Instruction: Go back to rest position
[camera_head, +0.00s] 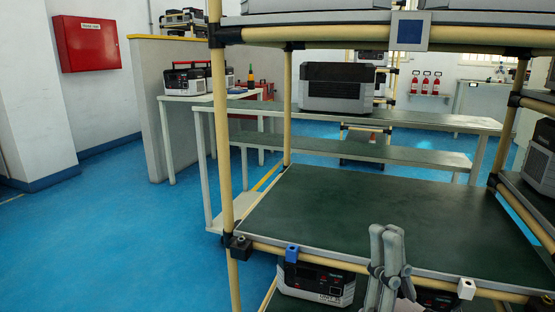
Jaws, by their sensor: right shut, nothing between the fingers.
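My right gripper (385,231) shows at the bottom, right of centre, with its grey fingers pointing up. It is shut and empty. It stands in front of the front edge of the rack's empty green shelf (370,205) and hides a bit of that edge. Whether it touches the rack cannot be told. My left gripper is not in view.
A power unit (318,284) sits on the level below, with another partly hidden behind my gripper. A yellow rack post (222,130) stands left of the shelf. A long bench (430,121) is behind. Blue floor (110,235) is clear at left.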

